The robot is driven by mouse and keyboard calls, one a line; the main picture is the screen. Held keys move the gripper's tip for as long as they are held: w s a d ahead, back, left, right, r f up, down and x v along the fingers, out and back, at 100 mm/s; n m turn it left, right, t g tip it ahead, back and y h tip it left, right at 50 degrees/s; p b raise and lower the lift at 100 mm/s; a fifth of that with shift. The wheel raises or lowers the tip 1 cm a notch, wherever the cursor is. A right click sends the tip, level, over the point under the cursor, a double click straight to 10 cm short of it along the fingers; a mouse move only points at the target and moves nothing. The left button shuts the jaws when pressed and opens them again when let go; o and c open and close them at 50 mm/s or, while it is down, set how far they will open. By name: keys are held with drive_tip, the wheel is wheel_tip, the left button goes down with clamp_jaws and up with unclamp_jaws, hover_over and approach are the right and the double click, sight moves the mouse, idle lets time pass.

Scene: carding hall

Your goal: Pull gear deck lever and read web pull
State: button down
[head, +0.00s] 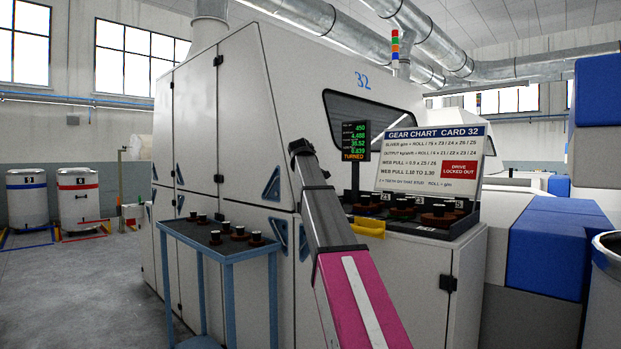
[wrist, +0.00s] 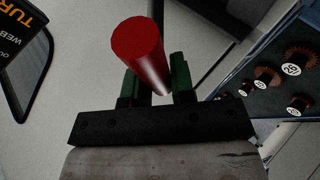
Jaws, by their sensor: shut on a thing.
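In the wrist view my gripper (wrist: 155,76) has its green fingers shut on a red cylindrical lever grip (wrist: 138,46). The lever's lower part is hidden by the jaws. In the head view my arm covers the lever and gripper. The gear deck (head: 425,226) is a dark tray of toothed gears on the machine's front. A small black display (head: 355,141) stands over it, with green figures that look like 450, 4.488, 35.52 and 0.839, and TURNED in orange below. The gear chart card (head: 430,160) reads WEB PULL 1.10 TO 1.30 beside a red DRIVE LOCKED OUT label.
A blue side table (head: 228,250) left of my arm holds several dark gears with pale tops. The white machine (head: 185,150) marked 32 fills the middle. Blue and white blocks (head: 548,245) stand close at right. Drums (head: 77,200) stand far left, with open floor before them.

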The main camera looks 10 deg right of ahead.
drive_tip(key=c, duration=1)
unclamp_jaws()
drive_tip(key=shift+a+f, duration=0.1)
drive_tip(key=shift+f, duration=0.05)
drive_tip(key=shift+s, duration=0.1)
drive_tip(key=v, duration=1)
drive_tip(key=shift+s+a+r, duration=0.15)
drive_tip(key=shift+s+r, duration=0.1)
